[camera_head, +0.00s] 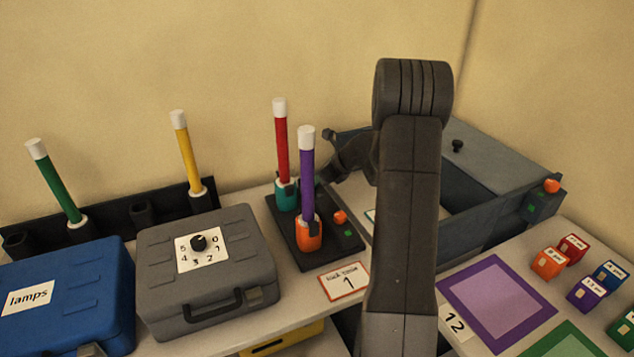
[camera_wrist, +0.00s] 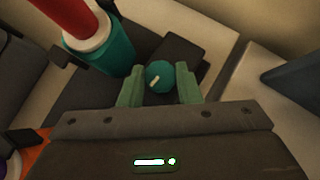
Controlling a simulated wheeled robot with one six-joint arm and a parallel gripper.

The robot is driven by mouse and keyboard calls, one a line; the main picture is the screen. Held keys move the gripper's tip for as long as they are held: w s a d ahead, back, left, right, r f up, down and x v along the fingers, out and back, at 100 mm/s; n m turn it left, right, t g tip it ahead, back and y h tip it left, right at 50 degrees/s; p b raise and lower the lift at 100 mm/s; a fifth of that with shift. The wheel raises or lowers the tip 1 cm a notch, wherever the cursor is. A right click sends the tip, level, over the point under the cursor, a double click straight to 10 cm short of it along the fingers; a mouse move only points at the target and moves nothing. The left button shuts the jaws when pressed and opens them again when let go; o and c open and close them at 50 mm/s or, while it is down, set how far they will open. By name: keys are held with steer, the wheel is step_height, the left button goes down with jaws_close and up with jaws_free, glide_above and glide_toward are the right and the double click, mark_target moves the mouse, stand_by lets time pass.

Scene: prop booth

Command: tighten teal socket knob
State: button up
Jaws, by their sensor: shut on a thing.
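The teal socket (camera_head: 287,196) holds an upright red stick with a white top (camera_head: 281,140) on the black base plate (camera_head: 290,262). In the wrist view the teal socket (camera_wrist: 112,55) stands just left of my gripper (camera_wrist: 159,84). The round teal knob (camera_wrist: 160,75) is between the two green fingers, which are shut on it. A pale mark on the knob slants up to the right. In the head view my gripper (camera_head: 334,168) is behind the purple stick, partly hidden by my arm, and the teal knob is hidden.
An orange socket (camera_head: 309,235) with a purple stick (camera_head: 307,178) stands in front, with an orange knob (camera_head: 340,216) beside it. A grey case (camera_head: 208,275) and blue case (camera_head: 65,300) are left. A dark grey box (camera_head: 500,165) stands right.

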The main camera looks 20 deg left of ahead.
steer(key=m+t+b, duration=0.2)
steer(key=m, duration=0.1)
steer(key=m+t+h+b, duration=0.1)
steer(key=shift+s+a+f, duration=0.1)
steer(key=shift+s+f, duration=0.05)
steer(key=shift+s, duration=0.15)
steer(key=m+t+h, duration=0.1)
steer(key=m, duration=0.1)
steer(key=m+t, duration=0.1)
steer(key=m, duration=0.1)
steer(key=shift+s+a+t+h+b, duration=0.1)
steer(key=shift+t+h+b, duration=0.25)
steer(key=shift+t+h, duration=0.05)
steer(key=shift+m, duration=0.5)
steer(key=o, duration=1)
steer(key=shift+c, duration=0.2)
steer(key=p+v, duration=0.2)
steer(key=v, duration=0.5)
steer(key=shift+a, duration=0.2)
steer(key=shift+s+d+r, duration=0.2)
steer(key=shift+d+r, duration=0.05)
steer(key=shift+r, duration=0.05)
